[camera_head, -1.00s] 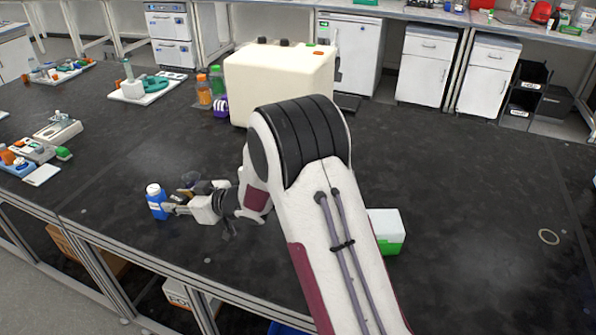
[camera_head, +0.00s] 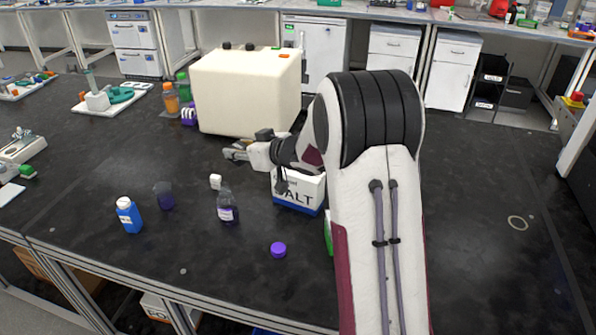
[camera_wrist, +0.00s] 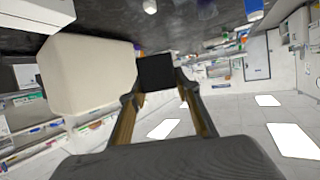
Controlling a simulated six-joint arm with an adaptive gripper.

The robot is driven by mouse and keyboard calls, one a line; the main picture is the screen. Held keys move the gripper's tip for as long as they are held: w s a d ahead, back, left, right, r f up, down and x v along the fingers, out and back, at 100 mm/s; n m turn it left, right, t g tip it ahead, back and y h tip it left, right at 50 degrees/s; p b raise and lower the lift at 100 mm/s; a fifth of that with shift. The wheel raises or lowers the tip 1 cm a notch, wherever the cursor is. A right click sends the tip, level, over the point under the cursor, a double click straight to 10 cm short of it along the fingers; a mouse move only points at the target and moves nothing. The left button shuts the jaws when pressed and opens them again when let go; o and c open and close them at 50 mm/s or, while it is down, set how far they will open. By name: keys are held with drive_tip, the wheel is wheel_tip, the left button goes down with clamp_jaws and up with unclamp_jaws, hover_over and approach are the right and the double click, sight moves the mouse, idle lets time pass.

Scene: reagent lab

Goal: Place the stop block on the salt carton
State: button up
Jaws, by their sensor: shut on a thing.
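The salt carton (camera_head: 299,192), white and blue with "SALT" on its front, stands on the black bench in the head view. My arm hides its right part, and my wrist overlaps its top edge. My gripper (camera_head: 236,153) is above the bench, to the left of the carton and behind it in the picture, pointing left. In the wrist view, my gripper (camera_wrist: 158,76) is shut on a dark, square-faced block, which I take for the stop block (camera_wrist: 155,72). The block is hard to make out in the head view.
A large cream box (camera_head: 248,92) stands just behind my gripper. In front are a blue bottle (camera_head: 129,216), a dark cup (camera_head: 164,196), a small white block (camera_head: 215,181), a clear bottle (camera_head: 228,207) and a purple cap (camera_head: 278,249). The bench's right side is mostly clear.

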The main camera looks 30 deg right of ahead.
drive_tip(key=s+d+r+m+h, duration=0.1)
drive_tip(key=s+d+r+h, duration=0.1)
drive_tip(key=d, duration=0.5)
drive_tip(key=s+d+r+m+h, duration=0.2)
drive_tip(key=s+d, duration=0.1)
drive_tip(key=d, duration=0.5)
drive_tip(key=shift+t, duration=0.4)
drive_tip(key=shift+d+r, duration=0.1)
drive_tip(key=shift+f, duration=3.15)
drive_tip(key=shift+f, duration=0.1)
drive_tip(key=shift+f, duration=1.75)
drive_tip(key=shift+f, duration=0.15)
drive_tip(key=o, duration=1.3)
